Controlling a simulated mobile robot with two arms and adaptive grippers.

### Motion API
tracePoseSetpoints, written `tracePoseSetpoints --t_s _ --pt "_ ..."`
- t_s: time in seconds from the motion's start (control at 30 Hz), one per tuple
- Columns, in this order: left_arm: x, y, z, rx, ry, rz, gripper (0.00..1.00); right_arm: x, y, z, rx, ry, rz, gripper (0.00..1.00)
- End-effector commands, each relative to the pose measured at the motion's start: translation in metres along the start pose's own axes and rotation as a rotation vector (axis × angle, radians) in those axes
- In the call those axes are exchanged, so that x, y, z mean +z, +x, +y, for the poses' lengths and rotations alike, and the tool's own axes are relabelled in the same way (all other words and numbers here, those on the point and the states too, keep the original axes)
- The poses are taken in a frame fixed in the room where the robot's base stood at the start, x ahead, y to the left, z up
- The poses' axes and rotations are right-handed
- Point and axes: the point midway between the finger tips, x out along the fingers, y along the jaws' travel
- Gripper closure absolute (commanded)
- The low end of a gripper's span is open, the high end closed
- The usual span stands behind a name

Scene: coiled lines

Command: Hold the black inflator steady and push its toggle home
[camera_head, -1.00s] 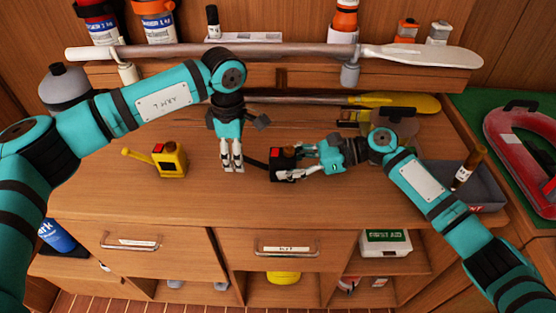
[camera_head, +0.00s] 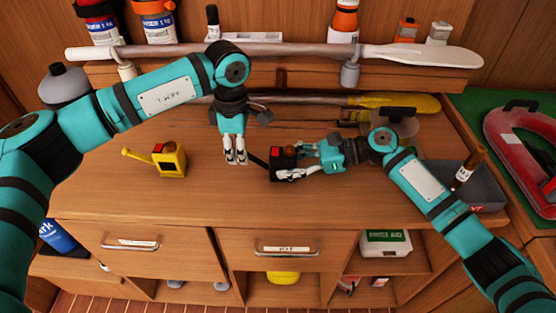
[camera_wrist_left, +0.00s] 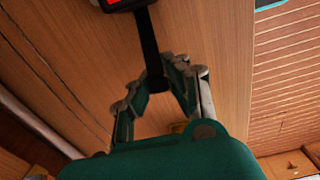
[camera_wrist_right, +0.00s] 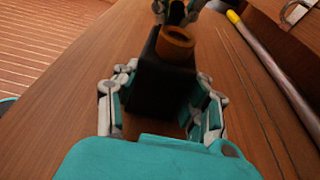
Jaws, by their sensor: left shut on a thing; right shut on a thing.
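The black inflator (camera_head: 284,162), with a red patch on top, stands on the wooden worktop. My right gripper (camera_head: 291,173) is shut on its body from the right; in the right wrist view the dark body (camera_wrist_right: 158,90) is between the fingers, with a brown round fitting on top. Its black toggle (camera_head: 257,160) sticks out to the left, sloping upward. My left gripper (camera_head: 236,161) points down at the toggle's outer end. In the left wrist view the toggle (camera_wrist_left: 149,40) runs in between the fingers, which are shut on its end.
A yellow inflator (camera_head: 170,160) with its lever out stands to the left on the worktop. A grey tray (camera_head: 485,197) is at the right. Paddles (camera_head: 280,52) lie along the back. The front of the worktop is clear.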

Motion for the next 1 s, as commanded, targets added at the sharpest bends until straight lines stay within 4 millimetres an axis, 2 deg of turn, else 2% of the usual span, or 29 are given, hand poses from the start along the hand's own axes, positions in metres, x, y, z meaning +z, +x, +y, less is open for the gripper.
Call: tracePoseSetpoints --t_s 1.0 --pt "0.011 -0.015 0.004 0.01 -0.005 -0.006 1.0 -0.002 0.003 0.004 0.014 0.0 0.004 0.84"
